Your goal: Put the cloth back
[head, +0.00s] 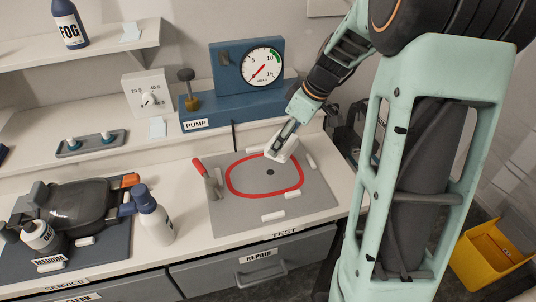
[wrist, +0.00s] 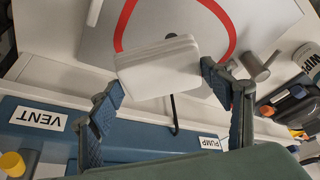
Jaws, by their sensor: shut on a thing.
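The cloth (head: 276,154) looks like a thick white folded pad. My gripper (head: 287,138) is shut on it above the far part of a grey mat (head: 240,220) on the bench. In the wrist view the cloth (wrist: 158,66) sits tilted at the fingers of my gripper (wrist: 165,85), its broad face showing. The mat has a red rounded outline (head: 228,184) with a dark spot (head: 270,172) inside it. Whether the cloth touches the mat is hard to tell, but it seems raised. No marked place for the cloth is clear in view.
A red-handled tool (head: 207,178) stands at the mat's left edge. A white bottle (head: 153,218) and a dark device (head: 80,207) are farther left. The blue pump unit with a gauge (head: 262,68) stands behind the mat. A yellow bin (head: 488,252) is on the floor at right.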

